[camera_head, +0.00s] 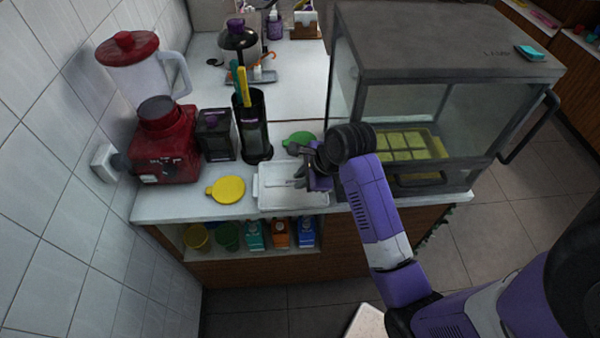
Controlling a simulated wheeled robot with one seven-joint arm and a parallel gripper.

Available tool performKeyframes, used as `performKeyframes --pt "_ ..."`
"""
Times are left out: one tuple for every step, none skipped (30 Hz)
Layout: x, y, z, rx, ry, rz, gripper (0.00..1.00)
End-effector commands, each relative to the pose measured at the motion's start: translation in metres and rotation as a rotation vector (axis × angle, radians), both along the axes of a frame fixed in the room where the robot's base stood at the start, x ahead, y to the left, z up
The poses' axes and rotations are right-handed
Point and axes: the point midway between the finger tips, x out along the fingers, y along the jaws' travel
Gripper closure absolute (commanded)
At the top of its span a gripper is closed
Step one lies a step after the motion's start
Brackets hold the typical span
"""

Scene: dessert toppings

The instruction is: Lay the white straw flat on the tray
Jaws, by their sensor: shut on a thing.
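The white tray (290,202) lies on the counter near its front edge. My gripper (303,181) is low over the right part of the tray, with its fingers pointing left and down. It is shut on the white straw (280,184), which shows as a thin pale line to the left of the fingers, over the tray. The straw looks roughly level. I cannot tell whether it touches the tray floor. The fingers and wrist hide the straw's right part and the tray's back right corner.
A yellow lid (227,189) lies left of the tray and a green lid (299,139) behind it. A black holder (251,130) with colored straws stands behind left. A red blender (162,145) stands far left. A glass case (440,110) stands close on the right.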

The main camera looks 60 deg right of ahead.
Motion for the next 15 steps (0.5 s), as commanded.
performKeyframes --pt "-0.001 0.0 -0.005 0.001 0.002 0.0 1.0" --pt "-0.001 0.001 -0.008 0.001 0.002 0.0 1.0" --pt "-0.001 0.001 -0.012 0.001 0.003 0.001 1.0" --pt "-0.001 0.0 -0.014 0.001 0.002 0.0 1.0" --pt "0.0 0.0 -0.017 0.0 0.002 0.001 1.0" --pt "0.0 0.0 -0.021 0.0 0.002 0.001 1.0" --pt "0.0 0.0 -0.023 0.0 0.002 0.001 1.0" --pt "0.0 0.0 -0.026 0.0 0.002 0.001 1.0" --pt "0.0 0.0 -0.03 0.001 0.002 0.0 1.0" --pt "-0.001 0.0 -0.032 0.001 0.002 0.0 1.0" --pt "-0.001 0.0 -0.035 0.0 0.001 0.0 1.0" --pt "-0.001 0.001 -0.04 0.001 0.002 0.0 1.0" --pt "-0.001 0.001 -0.043 0.001 0.002 0.0 1.0" --pt "-0.001 0.001 -0.046 0.001 0.002 0.0 1.0" --pt "0.0 0.001 -0.049 0.0 0.001 0.001 1.0"
